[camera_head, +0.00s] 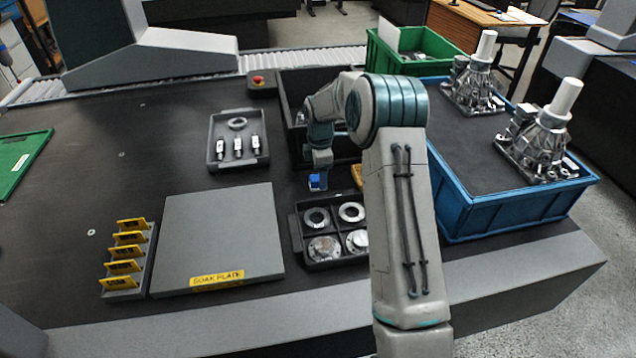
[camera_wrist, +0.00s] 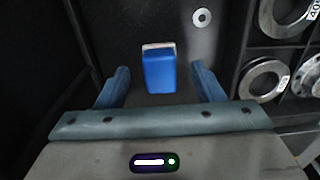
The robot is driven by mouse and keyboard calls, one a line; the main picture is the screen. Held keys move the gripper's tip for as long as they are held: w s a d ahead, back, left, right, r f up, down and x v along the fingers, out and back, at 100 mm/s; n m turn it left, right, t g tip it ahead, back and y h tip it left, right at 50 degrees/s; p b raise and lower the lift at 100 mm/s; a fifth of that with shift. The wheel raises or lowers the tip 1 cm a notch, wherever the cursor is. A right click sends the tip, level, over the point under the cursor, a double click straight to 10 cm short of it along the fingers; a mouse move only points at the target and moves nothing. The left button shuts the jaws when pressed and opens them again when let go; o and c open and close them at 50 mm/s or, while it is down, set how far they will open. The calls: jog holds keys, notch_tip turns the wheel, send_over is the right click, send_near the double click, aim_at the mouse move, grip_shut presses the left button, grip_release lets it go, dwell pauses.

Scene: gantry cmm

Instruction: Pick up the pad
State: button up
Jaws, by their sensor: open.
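A small blue block with a whitish edge, which looks like the pad (camera_head: 316,182), is on the dark table between the black bin and the ring tray. In the wrist view the pad (camera_wrist: 159,72) lies ahead, between the lines of the two fingers. My gripper (camera_head: 319,161) is above the pad, pointing down. In the wrist view my gripper (camera_wrist: 160,68) is open, with a blue finger to either side of the pad and gaps on both sides. I cannot tell how far the fingertips are above it.
A divided tray (camera_head: 298,240) with metal rings and flanges is close to the pad's near side. A black bin (camera_head: 290,92) stands behind. A grey soak plate (camera_head: 220,235) is to the left, and a blue crate (camera_head: 470,226) to the right. A yellow item (camera_head: 356,174) is partly hidden by my arm.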

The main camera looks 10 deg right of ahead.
notch_tip(320, 180, down, 3)
jog(key=shift+r, duration=0.15)
jog(key=c, duration=1.1)
jog(key=shift+r, duration=0.15)
jog(key=shift+c, duration=0.2)
notch_tip(320, 180, up, 4)
jog(key=shift+r, duration=0.2)
jog(key=s+d+r, duration=0.4)
jog(key=d+r, duration=0.2)
jog(key=d, duration=0.5)
jog(key=shift+r, duration=0.25)
jog(key=o, duration=0.4)
jog(key=shift+c, duration=1.2)
jog(key=shift+a+f, duration=0.1)
